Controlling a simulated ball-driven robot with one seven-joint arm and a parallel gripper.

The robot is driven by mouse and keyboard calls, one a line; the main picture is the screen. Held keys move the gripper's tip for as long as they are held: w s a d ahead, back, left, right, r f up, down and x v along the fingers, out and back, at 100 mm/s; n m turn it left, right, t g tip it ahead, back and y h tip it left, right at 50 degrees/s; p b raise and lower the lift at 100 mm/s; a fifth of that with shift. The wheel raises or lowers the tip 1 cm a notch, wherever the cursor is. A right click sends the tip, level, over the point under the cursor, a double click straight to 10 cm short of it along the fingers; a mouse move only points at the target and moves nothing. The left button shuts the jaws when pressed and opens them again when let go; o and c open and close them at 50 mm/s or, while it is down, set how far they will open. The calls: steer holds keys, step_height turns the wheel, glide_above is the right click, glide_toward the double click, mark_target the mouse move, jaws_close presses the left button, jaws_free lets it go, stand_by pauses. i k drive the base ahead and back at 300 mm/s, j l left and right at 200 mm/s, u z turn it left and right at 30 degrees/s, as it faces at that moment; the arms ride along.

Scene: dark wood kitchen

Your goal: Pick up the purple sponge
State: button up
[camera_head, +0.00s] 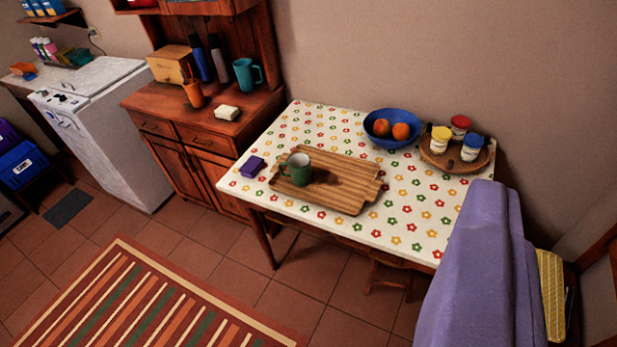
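A small purple block, which looks like the sponge (252,166), lies on the white flower-patterned table (400,215). It is near the table's left end, just left of the wooden tray (345,203), with a small gap between them. Its top and front side show, and nothing covers it. My gripper is not visible in this view, so its fingers and anything in them cannot be seen.
A green mug (299,172) stands on the tray. A blue bowl (383,139) with oranges and a round board with three jars (461,126) sit behind. A large purple shape (475,260) blocks the lower right. Floor in front is open, with a striped rug (150,305).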

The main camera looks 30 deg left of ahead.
mark_target(253, 166)
steer(key=u, duration=0.3)
steer(key=i+j+u, duration=0.25)
steer(key=i+u, duration=0.15)
steer(key=i, duration=0.2)
steer(key=i+j+u, duration=0.1)
steer(key=i+u, duration=0.35)
steer(key=i, duration=0.2)
steer(key=i+l, duration=0.1)
steer(key=i, duration=1.25)
steer(key=j+u, duration=0.05)
